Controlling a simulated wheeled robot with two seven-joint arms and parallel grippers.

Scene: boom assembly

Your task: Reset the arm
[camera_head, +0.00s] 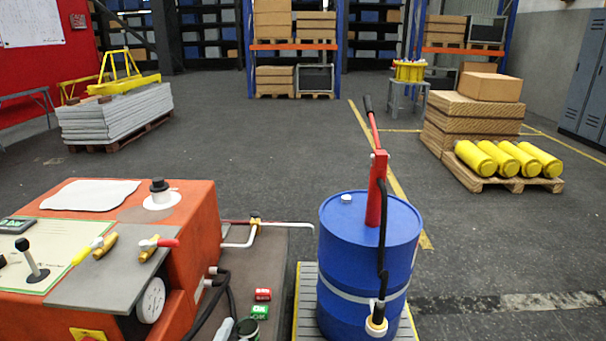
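Neither of my arms or grippers shows in the head view. An orange machine (202,235) stands at the lower left. Its top carries a black-knobbed lever (34,262), tilted, and a grey plate (108,270) with valves that have yellow, white and red handles. A blue drum (345,245) stands upright right of centre. A red hand pump (376,190) rises from its lid, with a long lever (371,125) slanting up and left to a black grip. A black hose (381,240) hangs down the drum's front to a pale-ended nozzle (376,323).
A red can (263,294) and a green can (260,311) sit low between machine and drum. A pallet of grey slabs (115,122) stands back left. Yellow cylinders (507,158) and boxes (465,120) stand on pallets at right. The middle floor is clear.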

